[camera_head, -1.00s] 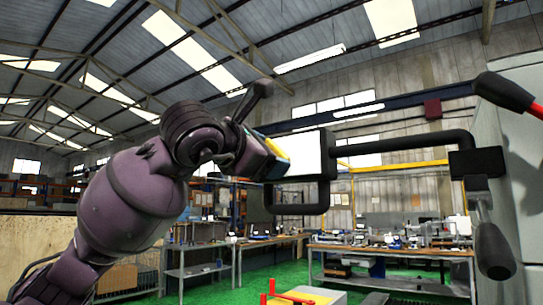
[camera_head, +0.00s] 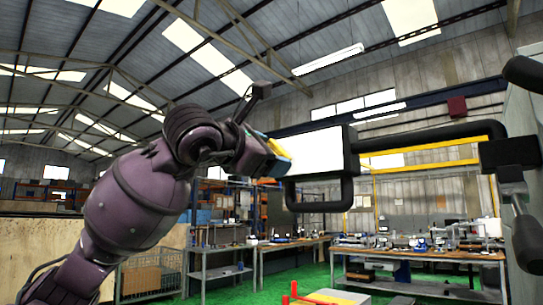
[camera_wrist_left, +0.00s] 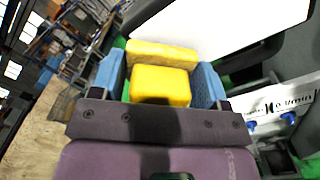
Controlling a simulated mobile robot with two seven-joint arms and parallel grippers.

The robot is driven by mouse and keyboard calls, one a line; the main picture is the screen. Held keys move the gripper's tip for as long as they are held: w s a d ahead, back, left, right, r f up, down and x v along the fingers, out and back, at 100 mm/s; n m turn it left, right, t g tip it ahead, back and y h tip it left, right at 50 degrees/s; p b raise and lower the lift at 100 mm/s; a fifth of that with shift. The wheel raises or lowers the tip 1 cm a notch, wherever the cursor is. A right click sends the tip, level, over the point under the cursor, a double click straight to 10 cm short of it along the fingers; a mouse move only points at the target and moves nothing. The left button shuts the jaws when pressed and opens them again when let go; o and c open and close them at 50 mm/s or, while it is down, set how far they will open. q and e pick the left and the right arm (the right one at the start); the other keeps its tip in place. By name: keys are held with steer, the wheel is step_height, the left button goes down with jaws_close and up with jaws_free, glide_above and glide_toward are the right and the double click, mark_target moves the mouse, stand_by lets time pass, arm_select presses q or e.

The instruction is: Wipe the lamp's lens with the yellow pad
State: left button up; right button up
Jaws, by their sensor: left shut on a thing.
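The lamp (camera_head: 352,149) has a black frame on a thick black arm coming from the right. Its bright white lens (camera_head: 316,150) faces left, and also fills the top of the left wrist view (camera_wrist_left: 225,25). My left gripper (camera_head: 274,150) is at the lens's left side in the head view. Its blue fingers (camera_wrist_left: 160,82) are shut on the yellow pad (camera_wrist_left: 160,86). A second yellow strip lies just beyond the pad's near block, close to the lens; I cannot tell whether pad and lens touch. My right gripper is not in view.
A grey machine side (camera_head: 524,130) with black handles stands at the right edge. A workbench (camera_head: 420,254) with several parts is behind the lamp, and a wire cage (camera_head: 150,277) is at lower left. The green floor (camera_head: 378,276) between is partly clear.

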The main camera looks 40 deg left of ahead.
arm_select(q)
steer(key=shift+s+a, duration=0.2)
steer(key=shift+s, duration=2.5)
steer(key=shift+s+a+b, duration=0.1)
steer(key=shift+s+b, duration=0.3)
steer(key=shift+s, duration=1.1)
